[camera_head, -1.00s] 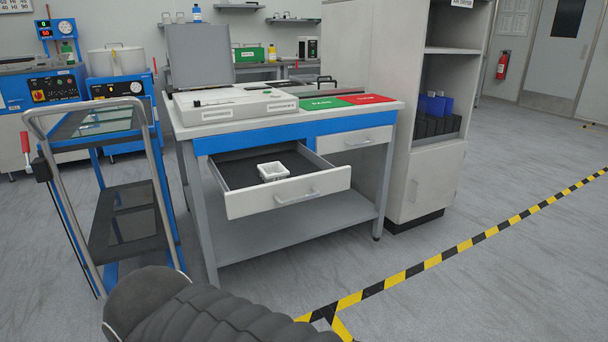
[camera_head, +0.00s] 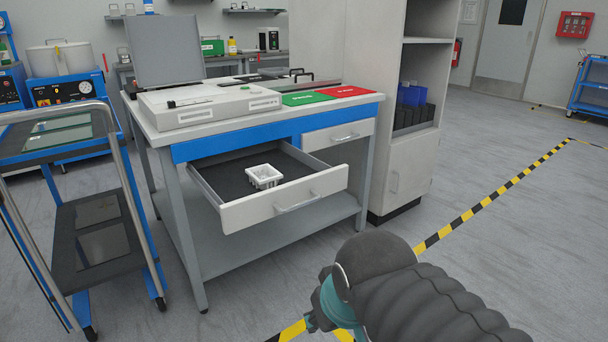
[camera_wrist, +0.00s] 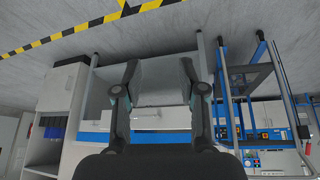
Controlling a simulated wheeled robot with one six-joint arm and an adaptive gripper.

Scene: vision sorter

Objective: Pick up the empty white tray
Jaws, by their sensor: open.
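The small white tray (camera_head: 264,179) sits in the open drawer (camera_head: 285,203) of the workbench, on the dark drawer floor. It looks empty in the head view. My gripper (camera_wrist: 159,78) shows in the wrist view with its two fingers spread apart and nothing between them. The wrist view is upside down and shows the bench beyond the fingers; I cannot make out the tray there. In the head view only my arm shows at the lower right, in front of the bench and apart from the drawer.
A cart (camera_head: 88,226) with a metal handle stands left of the bench. A flat white device (camera_head: 208,108), a green mat (camera_head: 305,98) and a red mat (camera_head: 347,91) lie on the bench top. A tall cabinet (camera_head: 401,178) stands at right. The floor in front is clear.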

